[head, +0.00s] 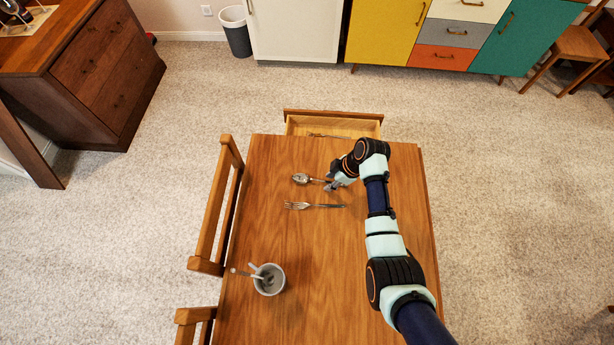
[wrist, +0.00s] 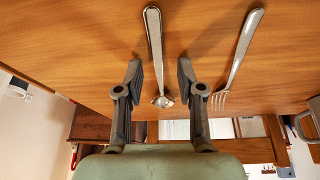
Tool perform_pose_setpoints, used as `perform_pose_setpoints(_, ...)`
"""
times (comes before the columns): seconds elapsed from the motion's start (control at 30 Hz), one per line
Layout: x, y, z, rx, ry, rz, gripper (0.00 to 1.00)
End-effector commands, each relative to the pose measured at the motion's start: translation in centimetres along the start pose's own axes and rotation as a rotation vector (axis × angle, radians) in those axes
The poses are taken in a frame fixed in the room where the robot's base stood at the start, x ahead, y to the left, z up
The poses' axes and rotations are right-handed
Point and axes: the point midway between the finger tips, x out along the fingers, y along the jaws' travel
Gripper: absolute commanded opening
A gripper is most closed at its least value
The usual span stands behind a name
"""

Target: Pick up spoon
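The spoon (head: 301,178) lies on the wooden table (head: 300,300), near its far end, with its bowl to the left and its handle partly hidden by my gripper (head: 331,184). In the wrist view the spoon (wrist: 154,42) shows between the two fingers of my gripper (wrist: 159,73). The fingers are apart, with visible gaps on both sides of the spoon, so my gripper is open and empty. I cannot tell the exact height of the fingertips above the table.
A fork (head: 298,205) lies just nearer than the spoon, roughly parallel. A grey cup (head: 269,280) with utensils stands at the left. An open drawer (head: 334,127) juts from the far table edge. Chairs (head: 216,205) line the left side. The table's middle is clear.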

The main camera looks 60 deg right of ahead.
Motion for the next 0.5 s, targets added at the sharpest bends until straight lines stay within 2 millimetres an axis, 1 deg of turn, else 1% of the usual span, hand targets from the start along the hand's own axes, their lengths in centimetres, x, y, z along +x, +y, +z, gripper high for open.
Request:
perform_pose_setpoints(0.17, -0.06, 0.03, -0.05, 0.0, 0.0, 0.001, 0.38)
perform_pose_setpoints(0.3, -0.07, 0.02, -0.05, 0.0, 0.0, 0.001, 0.14)
perform_pose_setpoints(0.4, -0.08, 0.02, -0.05, 0.0, 0.0, 0.001, 0.0)
perform_pose_setpoints(0.5, -0.07, 0.02, -0.05, 0.0, 0.0, 0.001, 0.0)
